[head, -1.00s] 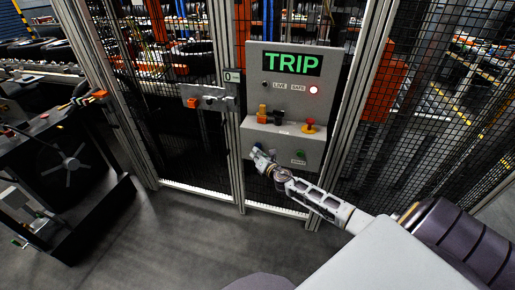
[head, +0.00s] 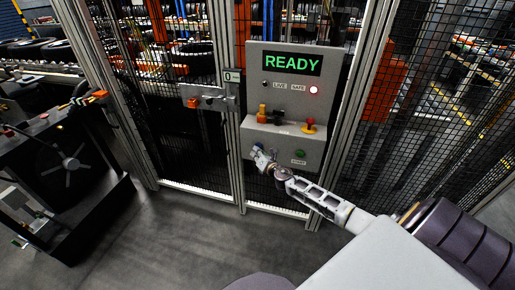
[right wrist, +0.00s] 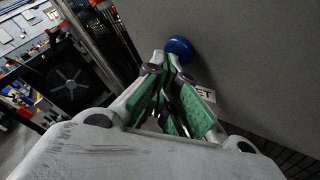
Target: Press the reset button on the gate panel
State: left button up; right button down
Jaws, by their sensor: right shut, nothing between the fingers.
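The grey gate panel (head: 284,95) stands on the fence post, its display (head: 292,64) reading READY in green. A red light glows by the SAFE label. The blue reset button (right wrist: 180,49) shows in the right wrist view, just beyond my fingertips; its label is partly hidden, with "ET" readable. My right gripper (head: 258,154) is shut and empty at the panel's lower left. In the right wrist view its fingertips (right wrist: 170,62) are at the button's near edge; I cannot tell whether they touch. My left gripper is not in view.
A green button (head: 299,153) sits right of my gripper on the panel's lower face. A red mushroom button (head: 309,124) and an orange switch (head: 262,113) are on the ledge above. Mesh fencing flanks the panel. A dark machine (head: 65,170) stands left; the floor before the gate is clear.

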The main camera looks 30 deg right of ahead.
dwell(0.6)
jog(key=shift+s+a, duration=0.55)
jog(key=shift+a, duration=0.15)
jog(key=shift+s+a+p, duration=0.7)
jog(key=shift+s+a, duration=0.9)
jog(key=shift+a, duration=0.2)
dwell(0.3)
